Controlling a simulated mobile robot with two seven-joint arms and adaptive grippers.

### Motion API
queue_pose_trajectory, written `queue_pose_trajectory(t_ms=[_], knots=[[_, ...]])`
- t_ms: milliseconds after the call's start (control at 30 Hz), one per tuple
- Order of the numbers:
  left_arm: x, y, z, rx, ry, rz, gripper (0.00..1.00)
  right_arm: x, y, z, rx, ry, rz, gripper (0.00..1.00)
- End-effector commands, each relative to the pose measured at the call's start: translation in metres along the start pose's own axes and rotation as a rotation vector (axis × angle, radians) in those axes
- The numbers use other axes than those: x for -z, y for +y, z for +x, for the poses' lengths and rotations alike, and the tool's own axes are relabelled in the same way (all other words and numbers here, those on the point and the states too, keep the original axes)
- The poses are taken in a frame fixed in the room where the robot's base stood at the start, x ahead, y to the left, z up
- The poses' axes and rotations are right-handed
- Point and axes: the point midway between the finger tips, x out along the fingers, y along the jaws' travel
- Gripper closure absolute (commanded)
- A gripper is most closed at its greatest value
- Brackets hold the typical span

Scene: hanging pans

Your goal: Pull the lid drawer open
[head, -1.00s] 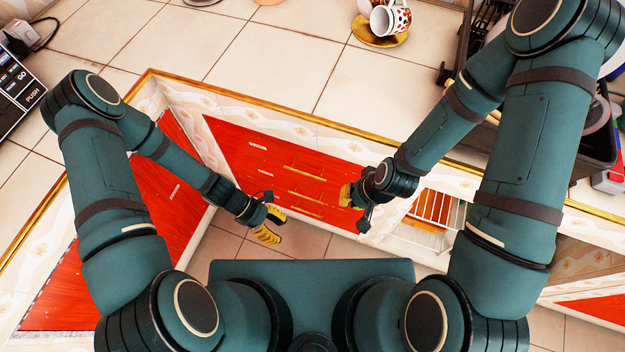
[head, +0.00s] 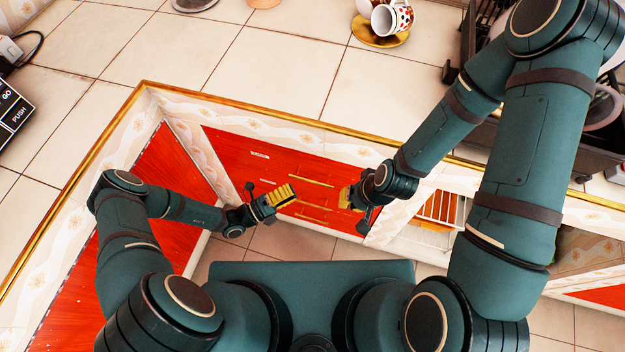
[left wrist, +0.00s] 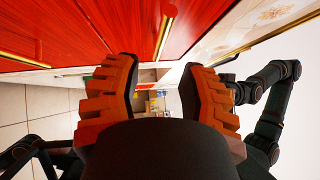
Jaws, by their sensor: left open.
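The red drawer fronts (head: 237,150) sit below the counter edge and carry several gold bar handles (head: 312,180); they look flush. I cannot tell which one is the lid drawer. My left gripper (head: 283,195) is in front of the drawer fronts, close to the handles. In the left wrist view my left gripper (left wrist: 160,95) has its orange fingers apart with nothing between them. One gold handle (left wrist: 165,32) shows ahead of the fingers and apart from them. My right gripper (head: 347,196) is just right of the handles; its fingers are too small to read.
The tiled counter (head: 280,70) with its gold edge runs above the drawers. Cups on a gold saucer (head: 381,34) stand at its back. A white rack (head: 440,208) is in the opening right of the drawers. Red cabinet doors (head: 165,180) stand at left.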

Motion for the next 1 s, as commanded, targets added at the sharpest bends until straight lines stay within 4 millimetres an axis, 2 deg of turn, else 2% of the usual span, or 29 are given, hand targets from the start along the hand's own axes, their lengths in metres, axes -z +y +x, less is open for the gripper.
queue_pose_trajectory(t_ms=[33,200,400,600,867,900,967,1000], knots=[[0.001,0.000,0.011,0.003,0.003,0.001,0.59,0.000,0.000,0.000,0.000,0.000,0.000,1.00],[0.001,0.000,0.043,0.002,0.003,0.001,0.59,0.000,0.000,0.001,0.000,0.000,0.000,1.00],[0.001,0.000,0.068,0.001,0.003,0.002,0.59,0.000,0.000,0.001,0.000,0.001,0.000,1.00],[0.001,0.000,0.076,-0.001,0.003,0.002,0.59,0.000,0.001,0.002,0.000,0.001,0.000,1.00],[0.000,0.000,0.077,-0.001,0.002,0.002,0.59,0.000,0.001,0.002,0.000,0.001,0.000,1.00],[0.000,0.000,0.077,-0.001,0.002,0.002,0.73,0.000,0.001,0.002,0.000,0.001,0.000,1.00],[0.000,0.000,0.077,-0.001,0.002,0.002,0.95,0.000,0.001,0.002,0.000,0.001,0.000,1.00],[0.000,0.000,0.077,-0.001,0.002,0.002,1.00,0.000,0.001,0.002,0.000,0.001,0.000,1.00]])
